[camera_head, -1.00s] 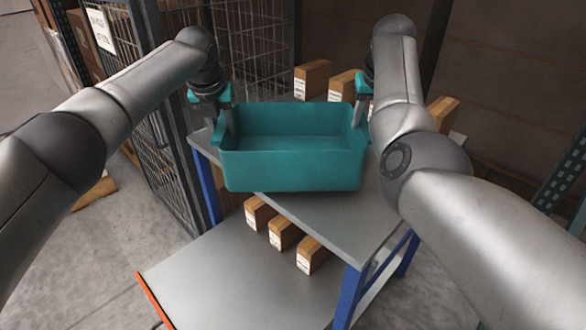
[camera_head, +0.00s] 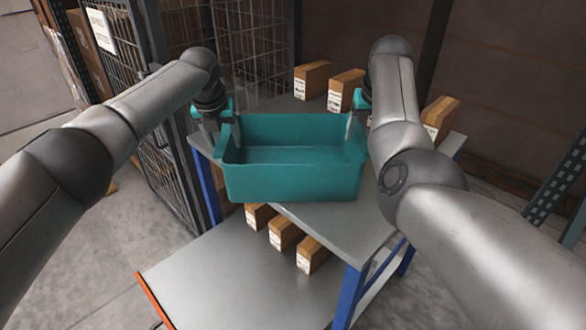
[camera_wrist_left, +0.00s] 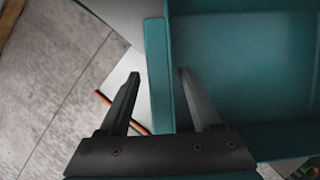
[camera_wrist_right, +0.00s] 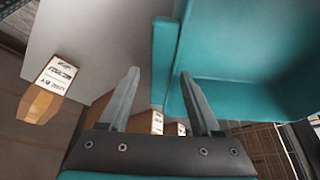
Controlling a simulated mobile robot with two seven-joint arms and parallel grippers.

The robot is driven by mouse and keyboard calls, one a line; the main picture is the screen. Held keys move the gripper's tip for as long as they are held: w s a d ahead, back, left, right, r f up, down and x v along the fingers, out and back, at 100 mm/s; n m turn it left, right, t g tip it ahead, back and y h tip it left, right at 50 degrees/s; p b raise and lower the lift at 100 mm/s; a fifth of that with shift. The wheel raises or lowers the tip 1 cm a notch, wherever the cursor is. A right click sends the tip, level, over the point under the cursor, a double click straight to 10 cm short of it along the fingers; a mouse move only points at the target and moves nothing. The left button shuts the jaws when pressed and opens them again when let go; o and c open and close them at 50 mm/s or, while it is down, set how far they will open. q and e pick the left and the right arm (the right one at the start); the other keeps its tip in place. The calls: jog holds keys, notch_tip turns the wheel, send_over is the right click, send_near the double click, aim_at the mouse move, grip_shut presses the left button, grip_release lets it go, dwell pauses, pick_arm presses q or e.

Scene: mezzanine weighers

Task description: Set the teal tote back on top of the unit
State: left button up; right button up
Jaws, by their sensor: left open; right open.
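The teal tote (camera_head: 292,180) is upright and looks empty, over the grey top of the unit (camera_head: 330,222). Its front left corner covers part of the top's front edge in the head view. I cannot tell whether its base touches the top. My left gripper (camera_head: 223,132) is open at the tote's left end; in the left wrist view its fingers (camera_wrist_left: 159,73) stand either side of the tote's wall. My right gripper (camera_head: 356,122) is open at the right end; in the right wrist view its fingers (camera_wrist_right: 159,73) straddle that wall too.
Several cardboard boxes (camera_head: 312,80) stand along the back and right of the top. More small boxes (camera_head: 283,233) stand below it, behind a lower grey platform (camera_head: 235,282) with an orange edge. A wire mesh cage (camera_head: 162,185) is close on the left.

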dwell(0.3)
pick_arm(q)
jog(key=v, duration=1.2)
pick_arm(e)
jog(key=v, duration=1.2)
jog(key=shift+s, duration=0.15)
